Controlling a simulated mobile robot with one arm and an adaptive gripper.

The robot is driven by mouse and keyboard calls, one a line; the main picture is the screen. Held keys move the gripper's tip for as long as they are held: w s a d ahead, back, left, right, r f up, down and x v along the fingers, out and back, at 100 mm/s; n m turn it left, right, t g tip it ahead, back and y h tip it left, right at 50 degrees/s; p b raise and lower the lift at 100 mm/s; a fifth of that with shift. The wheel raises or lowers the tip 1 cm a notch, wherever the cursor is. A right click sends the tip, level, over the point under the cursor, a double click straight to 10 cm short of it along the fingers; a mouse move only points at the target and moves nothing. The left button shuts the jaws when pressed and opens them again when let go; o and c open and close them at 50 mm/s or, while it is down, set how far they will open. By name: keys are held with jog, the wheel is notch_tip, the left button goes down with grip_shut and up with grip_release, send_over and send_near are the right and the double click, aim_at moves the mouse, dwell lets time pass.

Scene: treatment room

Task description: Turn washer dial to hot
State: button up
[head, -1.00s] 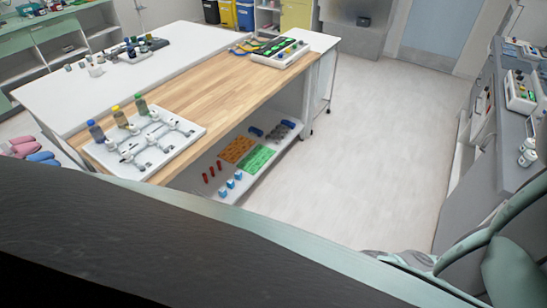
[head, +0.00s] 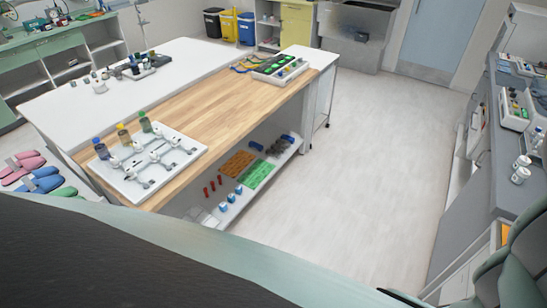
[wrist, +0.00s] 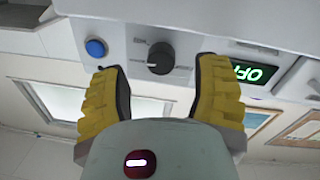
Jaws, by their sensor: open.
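In the wrist view, a black round dial (wrist: 160,58) with a pale pointer line sits on a white panel (wrist: 200,12). A lit green display (wrist: 255,74) to its right shows OFF upside down. A round blue button (wrist: 95,47) is on its left. My gripper (wrist: 158,72) is open, with one yellow-padded finger to each side of the dial in the picture. I see gaps between the fingertips and the dial and cannot tell any contact. The washer dial and my gripper do not show in the head view.
In the head view, a wood-topped table (head: 205,112) carries a white rack with bottles (head: 150,165). A grey counter (head: 480,190) runs along the right. The floor (head: 365,140) between them is clear. Slippers (head: 40,182) lie at the left.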

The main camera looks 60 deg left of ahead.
jog(key=shift+x, duration=1.25)
jog(key=shift+c, duration=0.4)
grip_shut()
